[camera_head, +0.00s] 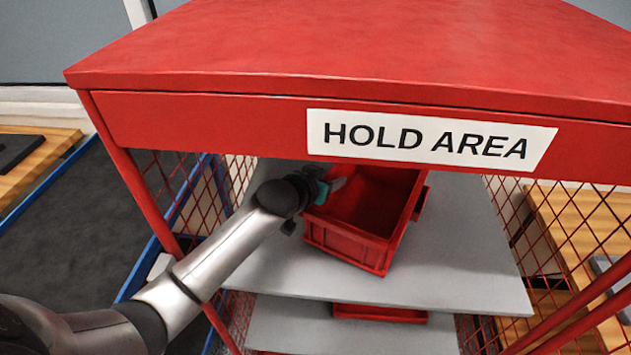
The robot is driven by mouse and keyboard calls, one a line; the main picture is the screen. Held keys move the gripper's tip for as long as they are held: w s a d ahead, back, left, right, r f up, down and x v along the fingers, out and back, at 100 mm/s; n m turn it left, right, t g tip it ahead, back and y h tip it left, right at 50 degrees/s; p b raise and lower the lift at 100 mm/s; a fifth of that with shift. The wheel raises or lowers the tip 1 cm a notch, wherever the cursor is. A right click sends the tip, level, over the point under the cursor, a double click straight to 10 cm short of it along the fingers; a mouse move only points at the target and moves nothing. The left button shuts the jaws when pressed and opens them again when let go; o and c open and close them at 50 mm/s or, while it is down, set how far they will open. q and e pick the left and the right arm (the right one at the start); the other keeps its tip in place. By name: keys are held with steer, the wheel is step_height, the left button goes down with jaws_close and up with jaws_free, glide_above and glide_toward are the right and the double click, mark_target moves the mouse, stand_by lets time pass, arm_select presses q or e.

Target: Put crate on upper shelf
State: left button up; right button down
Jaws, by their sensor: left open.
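A red open-topped crate (345,243) sits on the grey upper shelf (450,255) of a red rack, turned at a slight angle. Its inside looks empty where I can see it; its back part is hidden under the rack's top. My left gripper (332,187) reaches in from the left and is at the crate's left rim. It is open; I cannot tell whether its fingers touch the rim. My right gripper is not in view.
The rack's red top (380,45) with a HOLD AREA sign (430,140) overhangs the shelf. Mesh sides (530,225) close it left and right. Another red crate (380,313) shows on the lower shelf (350,335). The upper shelf is bare right of the crate.

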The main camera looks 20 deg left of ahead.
arm_select(q)
steer(key=p+v, duration=0.2)
steer(key=v, duration=0.8)
steer(key=shift+s+r, duration=0.2)
steer(key=shift+s, duration=0.15)
